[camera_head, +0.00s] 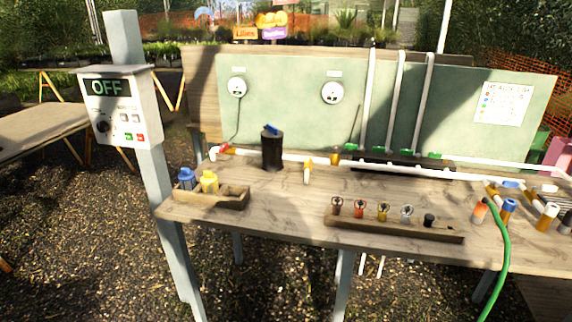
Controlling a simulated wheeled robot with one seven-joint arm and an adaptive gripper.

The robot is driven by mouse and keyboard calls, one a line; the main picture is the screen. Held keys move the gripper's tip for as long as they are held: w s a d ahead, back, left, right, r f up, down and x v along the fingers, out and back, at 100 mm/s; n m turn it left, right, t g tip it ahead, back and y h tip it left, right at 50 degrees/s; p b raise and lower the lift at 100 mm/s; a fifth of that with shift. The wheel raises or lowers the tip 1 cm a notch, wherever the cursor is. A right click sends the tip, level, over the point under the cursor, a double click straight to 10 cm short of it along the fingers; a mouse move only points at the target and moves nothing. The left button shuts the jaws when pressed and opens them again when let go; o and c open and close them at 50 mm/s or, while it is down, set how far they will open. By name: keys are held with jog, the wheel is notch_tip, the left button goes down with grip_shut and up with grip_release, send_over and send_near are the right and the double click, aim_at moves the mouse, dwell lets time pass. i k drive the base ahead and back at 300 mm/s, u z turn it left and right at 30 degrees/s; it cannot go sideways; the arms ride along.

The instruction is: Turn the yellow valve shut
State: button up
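A white pipe (275,156) runs along the back of the wooden bench. A small yellow piece (307,172), which looks like a valve lever, sits on this pipe near the middle and points towards the bench front, across the pipe. A second, amber piece (335,158) sits on the pipe just to its right; I cannot tell whether it is a valve. A red handle (227,148) is at the pipe's left end. My gripper is not in view.
A black canister (272,150) stands left of the yellow piece. A wooden tray (232,200) with blue and yellow bottles is front left. A wooden strip (388,230) with several small fittings lies front right. A control box (120,107) reading OFF stands left. A green hose (504,250) hangs right.

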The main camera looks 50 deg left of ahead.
aim_at(307, 159)
jog(key=k, duration=0.25)
jog(key=u, duration=0.9)
